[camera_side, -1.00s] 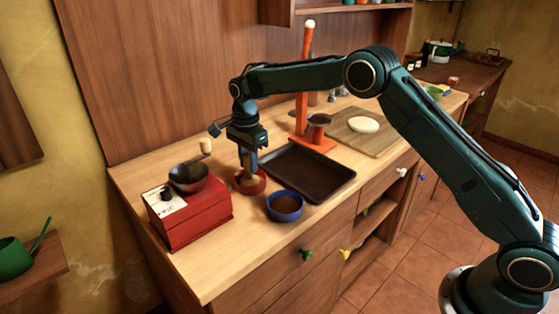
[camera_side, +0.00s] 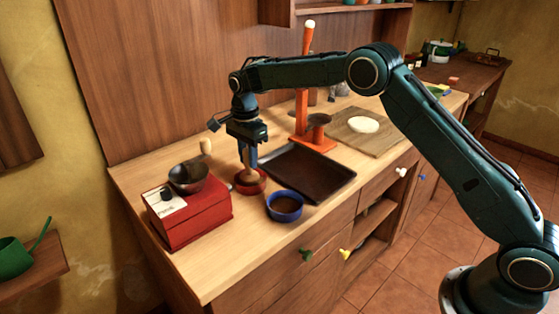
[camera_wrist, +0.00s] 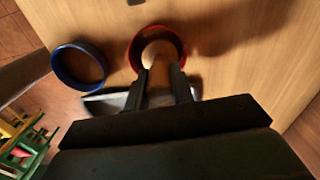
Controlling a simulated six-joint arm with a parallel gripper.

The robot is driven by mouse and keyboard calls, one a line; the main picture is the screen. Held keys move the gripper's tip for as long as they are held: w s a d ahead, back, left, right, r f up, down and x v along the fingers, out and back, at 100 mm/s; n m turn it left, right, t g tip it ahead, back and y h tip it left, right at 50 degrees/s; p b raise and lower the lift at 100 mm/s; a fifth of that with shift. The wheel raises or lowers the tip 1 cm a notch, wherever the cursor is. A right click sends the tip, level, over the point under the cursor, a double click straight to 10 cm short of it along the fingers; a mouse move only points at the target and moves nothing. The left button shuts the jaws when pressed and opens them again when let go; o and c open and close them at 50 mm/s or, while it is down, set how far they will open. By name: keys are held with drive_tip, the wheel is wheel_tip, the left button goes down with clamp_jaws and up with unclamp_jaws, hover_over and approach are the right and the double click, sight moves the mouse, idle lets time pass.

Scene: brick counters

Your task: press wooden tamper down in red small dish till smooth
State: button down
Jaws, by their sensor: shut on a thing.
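The red small dish (camera_side: 262,184) stands on the wooden counter between the red box and the dark tray. It also shows in the wrist view (camera_wrist: 184,49), as a red ring ahead of the fingers. My gripper (camera_side: 249,164) points down above the dish and is shut on the wooden tamper (camera_side: 249,176). The tamper's pale lower part is at the dish; in the wrist view the tamper (camera_wrist: 157,52) appears within the red rim, between the fingertips (camera_wrist: 160,72). The tamper hides most of the dish's inside, so I cannot tell the contents' surface or whether it touches.
A blue bowl (camera_side: 285,215) with brown contents stands close at front right. A red box (camera_side: 193,219) with a metal pan (camera_side: 188,181) is at left. A dark tray (camera_side: 310,178) lies right, with an orange stand (camera_side: 303,100) behind. The front-left counter is clear.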

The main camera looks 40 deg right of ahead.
drive_tip(key=shift+f, duration=0.2)
drive_tip(key=shift+f, duration=0.8)
drive_tip(key=shift+r, duration=0.15)
drive_tip(key=shift+r, duration=0.85)
drive_tip(key=shift+r, duration=0.1)
drive_tip(key=shift+r, duration=1.75)
